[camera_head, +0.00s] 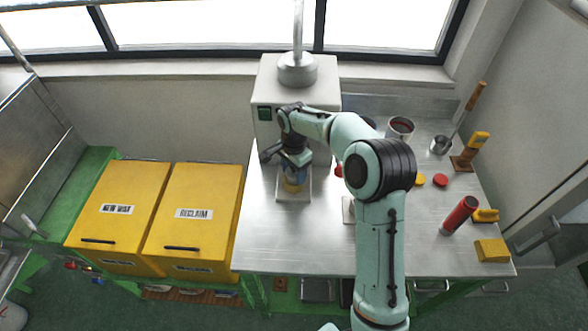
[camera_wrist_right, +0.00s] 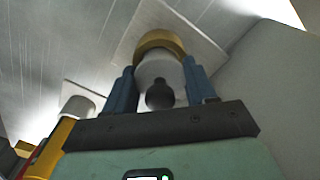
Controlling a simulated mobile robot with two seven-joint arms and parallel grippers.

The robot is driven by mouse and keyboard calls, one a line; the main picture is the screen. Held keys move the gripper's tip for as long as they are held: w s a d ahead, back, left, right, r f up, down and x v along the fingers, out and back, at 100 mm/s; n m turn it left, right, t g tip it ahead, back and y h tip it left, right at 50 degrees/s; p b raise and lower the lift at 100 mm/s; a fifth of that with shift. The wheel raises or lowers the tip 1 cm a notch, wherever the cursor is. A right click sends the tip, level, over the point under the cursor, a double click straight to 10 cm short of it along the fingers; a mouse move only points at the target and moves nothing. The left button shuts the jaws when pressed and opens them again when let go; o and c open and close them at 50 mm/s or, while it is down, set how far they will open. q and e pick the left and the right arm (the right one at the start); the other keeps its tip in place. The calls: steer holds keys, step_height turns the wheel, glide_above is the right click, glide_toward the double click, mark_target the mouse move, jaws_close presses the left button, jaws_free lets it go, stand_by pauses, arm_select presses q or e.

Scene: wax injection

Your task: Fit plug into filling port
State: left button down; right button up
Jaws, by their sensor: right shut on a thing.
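My right gripper (camera_head: 295,175) is over the left part of the steel table, in front of the white machine. In the wrist view its blue fingers (camera_wrist_right: 160,80) are shut on a pale cylindrical plug (camera_wrist_right: 172,68) with a dark round knob (camera_wrist_right: 159,94). A gold ring (camera_wrist_right: 158,40), which looks like the filling port, lies at the plug's far end, on a pale square plate (camera_wrist_right: 192,28). In the head view, the plate (camera_head: 293,197) shows below the gripper. I cannot tell whether the plug is inside the ring or only against it. My left gripper is not in view.
The white machine (camera_head: 265,80) stands close behind the gripper. A second pale plate (camera_head: 348,211) is partly behind my arm. A red cylinder (camera_head: 459,215), yellow block (camera_head: 492,250) and metal cups (camera_head: 400,128) are at right. Yellow bins (camera_head: 195,215) stand left. The table's front left is clear.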

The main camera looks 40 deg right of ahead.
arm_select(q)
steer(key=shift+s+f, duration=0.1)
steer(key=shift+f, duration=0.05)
arm_select(e)
steer(key=shift+f, duration=0.25)
steer(key=o, duration=1.1)
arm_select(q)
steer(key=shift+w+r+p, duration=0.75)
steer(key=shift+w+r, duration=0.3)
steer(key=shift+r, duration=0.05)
arm_select(e)
step_height(320, 180, up, 13)
steer(key=shift+r, duration=0.2)
